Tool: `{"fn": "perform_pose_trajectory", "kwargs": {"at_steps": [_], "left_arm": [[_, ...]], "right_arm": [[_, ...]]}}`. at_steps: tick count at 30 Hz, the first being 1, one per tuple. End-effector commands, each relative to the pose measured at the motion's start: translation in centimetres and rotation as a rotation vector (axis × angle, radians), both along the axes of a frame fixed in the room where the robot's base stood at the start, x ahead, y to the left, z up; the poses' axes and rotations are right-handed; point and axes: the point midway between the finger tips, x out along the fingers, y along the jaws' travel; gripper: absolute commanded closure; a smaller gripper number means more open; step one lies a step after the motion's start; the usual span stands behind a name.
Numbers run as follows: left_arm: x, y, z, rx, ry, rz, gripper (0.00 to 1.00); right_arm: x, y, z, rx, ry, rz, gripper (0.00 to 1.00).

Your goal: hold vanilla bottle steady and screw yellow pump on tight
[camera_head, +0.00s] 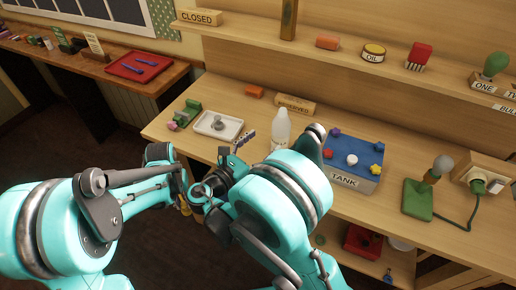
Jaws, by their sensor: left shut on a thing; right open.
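A pale translucent bottle (280,128) stands upright on the wooden table, its lower part close behind my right arm. I cannot read its label. My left gripper (207,188) is in the crowded area left of my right arm's large teal joint. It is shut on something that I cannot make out. My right gripper (230,163) is open near the table's front edge, left of the bottle, with its fingers partly hidden. A small yellow thing (183,207) shows below my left wrist; I cannot tell whether it is the yellow pump.
A blue-topped TANK box (350,165) with coloured knobs stands right of the bottle. A white tray (232,135) lies to its left, and a RESERVED sign (296,104) behind. A green lamp-like stand (417,200) is further right. My arms cover the table's front edge.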

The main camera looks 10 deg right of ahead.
Motion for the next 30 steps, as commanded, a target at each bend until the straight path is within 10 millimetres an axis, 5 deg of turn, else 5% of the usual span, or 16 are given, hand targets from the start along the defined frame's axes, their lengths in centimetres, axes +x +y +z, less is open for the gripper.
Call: {"fn": "perform_pose_trajectory", "kwargs": {"at_steps": [12,27,30], "left_arm": [[0.0,0.0,-1.8,0.0,0.0,0.0,1.0],[0.0,0.0,-2.0,0.0,0.0,0.0,1.0],[0.0,0.0,-2.0,0.0,0.0,0.0,1.0]], "right_arm": [[5.1,-6.0,-0.2,0.003,0.0,-0.003,0.24],[6.4,-7.4,0.0,0.004,0.0,0.0,0.24],[6.4,-7.4,0.0,0.004,0.0,0.0,0.45]]}}
